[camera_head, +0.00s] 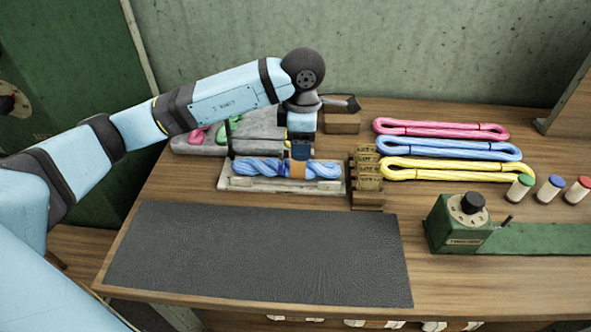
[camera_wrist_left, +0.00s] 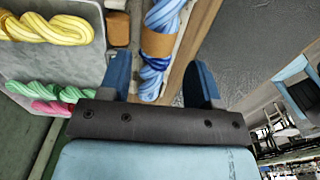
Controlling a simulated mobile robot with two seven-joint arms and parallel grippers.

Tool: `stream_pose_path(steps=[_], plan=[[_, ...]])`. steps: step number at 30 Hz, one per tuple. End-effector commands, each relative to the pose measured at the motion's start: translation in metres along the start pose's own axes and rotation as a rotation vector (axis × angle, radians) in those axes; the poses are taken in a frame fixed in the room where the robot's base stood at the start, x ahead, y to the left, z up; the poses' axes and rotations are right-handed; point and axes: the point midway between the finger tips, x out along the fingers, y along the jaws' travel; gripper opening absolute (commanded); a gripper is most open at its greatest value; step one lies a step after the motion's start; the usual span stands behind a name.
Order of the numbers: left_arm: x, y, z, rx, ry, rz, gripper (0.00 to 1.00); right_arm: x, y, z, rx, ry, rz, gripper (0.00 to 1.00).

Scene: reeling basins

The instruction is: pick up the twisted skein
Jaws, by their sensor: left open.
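The twisted skein (camera_head: 262,168) is blue with an orange band around its middle. It lies on a pale tray (camera_head: 235,186) at the middle left of the bench. My left gripper (camera_head: 300,152) points down over the skein, at the band. In the left wrist view the gripper (camera_wrist_left: 160,80) is open, with one blue finger on each side of the skein (camera_wrist_left: 164,15). Whether the fingers touch the skein cannot be told. My right gripper is out of view.
A grey tray (camera_head: 180,146) behind holds pink and green twisted skeins; the left wrist view adds a yellow one (camera_wrist_left: 50,29). Brass-coloured blocks (camera_head: 367,172) stand close right of the pale tray. Pink, blue and yellow loops lie farther right. A bare dark mat (camera_head: 258,255) lies in front.

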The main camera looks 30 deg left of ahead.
Motion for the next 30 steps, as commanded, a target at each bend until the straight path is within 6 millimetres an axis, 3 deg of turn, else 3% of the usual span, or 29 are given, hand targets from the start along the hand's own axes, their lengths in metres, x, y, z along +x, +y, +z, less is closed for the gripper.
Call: stream_pose_path(steps=[3, 11, 19, 27, 30], plan=[[0.017, 0.0, 0.0, -0.001, 0.0, -0.002, 0.57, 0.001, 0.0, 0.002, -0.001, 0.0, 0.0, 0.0], [0.033, 0.0, 0.001, 0.001, -0.002, -0.001, 0.57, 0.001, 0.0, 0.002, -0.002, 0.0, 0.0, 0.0], [0.071, -0.001, 0.001, 0.0, -0.001, -0.002, 0.57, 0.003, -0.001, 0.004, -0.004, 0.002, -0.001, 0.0], [0.076, 0.0, 0.002, 0.001, -0.002, 0.0, 0.57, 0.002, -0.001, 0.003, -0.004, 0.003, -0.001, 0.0], [0.076, 0.0, 0.002, 0.001, -0.002, 0.0, 0.34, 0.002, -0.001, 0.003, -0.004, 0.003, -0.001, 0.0]])
